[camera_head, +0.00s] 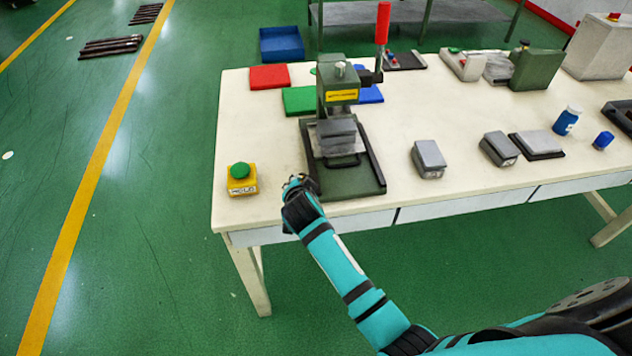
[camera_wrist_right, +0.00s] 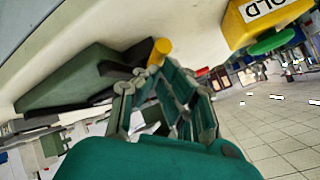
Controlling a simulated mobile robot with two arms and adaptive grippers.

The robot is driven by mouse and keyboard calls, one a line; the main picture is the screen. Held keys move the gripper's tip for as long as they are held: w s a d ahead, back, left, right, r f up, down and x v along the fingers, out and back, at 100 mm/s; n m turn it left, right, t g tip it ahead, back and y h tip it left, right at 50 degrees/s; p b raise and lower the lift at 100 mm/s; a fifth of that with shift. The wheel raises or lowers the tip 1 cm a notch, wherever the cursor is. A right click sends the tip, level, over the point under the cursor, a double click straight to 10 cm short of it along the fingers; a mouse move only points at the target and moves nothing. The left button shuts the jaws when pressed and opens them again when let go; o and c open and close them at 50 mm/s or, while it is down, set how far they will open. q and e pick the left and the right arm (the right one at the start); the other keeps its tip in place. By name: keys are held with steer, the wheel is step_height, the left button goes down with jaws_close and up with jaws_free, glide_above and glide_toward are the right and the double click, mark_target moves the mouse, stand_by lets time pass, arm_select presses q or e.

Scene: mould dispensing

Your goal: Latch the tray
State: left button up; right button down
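The tray is the dark piece with a loop handle (camera_head: 343,161) at the front of the green press (camera_head: 340,92), under a grey block. The press stands on a dark green base (camera_head: 352,184). A yellow-tipped latch knob (camera_wrist_right: 160,50) shows in the right wrist view, close to the fingertips. My right gripper (camera_head: 296,181) is at the front left corner of the press base. It also shows in the right wrist view (camera_wrist_right: 172,75), where its fingers look apart; contact with the knob is unclear. My left gripper is out of view.
A yellow button box (camera_head: 241,186) marked MOULD, with a green top, stands left of my right gripper. Grey blocks (camera_head: 429,158) and a blue bottle (camera_head: 566,121) stand to the right. Coloured trays (camera_head: 270,77) lie behind. The table's front edge is close to my arm.

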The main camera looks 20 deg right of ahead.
steer(key=shift+d+f, duration=0.1)
steer(key=shift+d, duration=0.05)
stand_by(0.7)
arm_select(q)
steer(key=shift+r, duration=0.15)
arm_select(e)
steer(key=shift+w+d, duration=0.25)
steer(key=shift+d, duration=0.45)
